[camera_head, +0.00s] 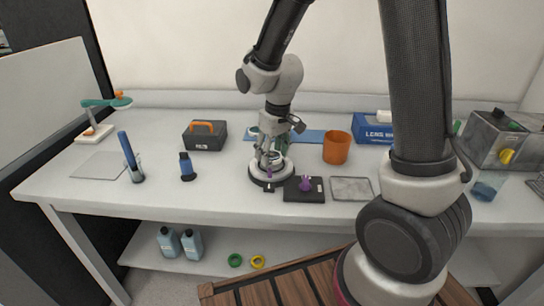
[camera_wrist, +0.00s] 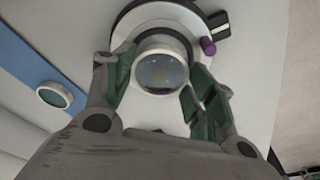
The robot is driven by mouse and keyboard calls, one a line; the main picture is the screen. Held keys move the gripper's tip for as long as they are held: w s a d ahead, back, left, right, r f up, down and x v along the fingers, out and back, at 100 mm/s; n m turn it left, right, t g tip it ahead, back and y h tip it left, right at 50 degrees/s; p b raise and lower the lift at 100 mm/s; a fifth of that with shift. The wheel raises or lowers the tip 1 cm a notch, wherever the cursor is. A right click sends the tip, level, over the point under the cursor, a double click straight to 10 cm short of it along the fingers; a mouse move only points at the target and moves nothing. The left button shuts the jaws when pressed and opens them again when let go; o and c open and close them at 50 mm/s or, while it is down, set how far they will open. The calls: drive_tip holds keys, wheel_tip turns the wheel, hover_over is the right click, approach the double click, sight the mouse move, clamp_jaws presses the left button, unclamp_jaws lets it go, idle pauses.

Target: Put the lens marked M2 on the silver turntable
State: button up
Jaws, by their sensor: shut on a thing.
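My gripper (camera_head: 268,158) is low over the silver turntable (camera_head: 254,173), a pale disc with a dark rim, in the middle of the table. In the wrist view, my gripper (camera_wrist: 162,72) is shut on a round lens (camera_wrist: 160,74) with a pale ring and dark glass. The lens overlaps the disc of the turntable (camera_wrist: 128,24) in that view. I cannot tell whether it touches the disc. No mark on the lens can be read. My fingers hide the lens in the head view. Another lens (camera_wrist: 54,95) lies on the blue mat.
The blue mat (camera_head: 309,136) lies behind the turntable. A black plate with a purple knob (camera_head: 305,184) and a grey tray (camera_head: 351,188) stand to the right. An orange cup (camera_head: 336,147) is behind them.

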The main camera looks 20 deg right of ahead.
drive_tip(key=shift+f, duration=0.85)
drive_tip(key=shift+s+f, duration=0.15)
drive_tip(key=shift+f, duration=0.2)
drive_tip(key=o, duration=0.8)
drive_tip(key=shift+f, duration=0.15)
drive_tip(key=shift+c, duration=0.2)
drive_tip(key=shift+o, duration=1.3)
drive_tip(key=shift+f, duration=0.1)
